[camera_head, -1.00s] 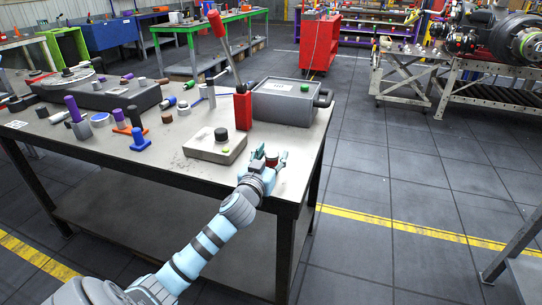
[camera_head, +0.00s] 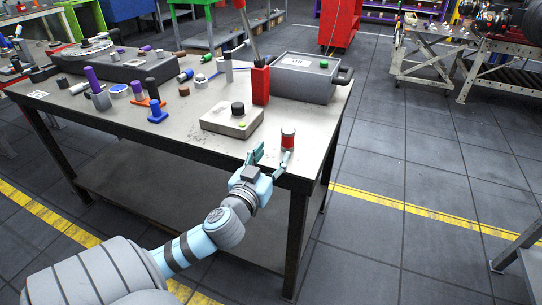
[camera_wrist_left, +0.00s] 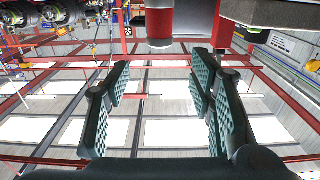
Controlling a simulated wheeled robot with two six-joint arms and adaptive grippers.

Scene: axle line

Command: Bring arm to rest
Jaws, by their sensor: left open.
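My left gripper (camera_head: 271,158) is at the near right edge of the workbench, its two teal fingers spread and nothing between them. A small red can with a pale band (camera_head: 288,139) stands upright on the bench top just beyond the fingertips, near the right corner. In the left wrist view the open fingers (camera_wrist_left: 160,78) show with an empty gap. There the red can (camera_wrist_left: 159,24) appears at the top, past the fingertips and apart from them. My right gripper is not in view.
The workbench (camera_head: 180,130) holds a grey box with a dark knob (camera_head: 232,120), a red lever stand (camera_head: 261,84), a large grey case (camera_head: 304,80) and several small cylinders at left. Open floor (camera_head: 420,150) lies to the right.

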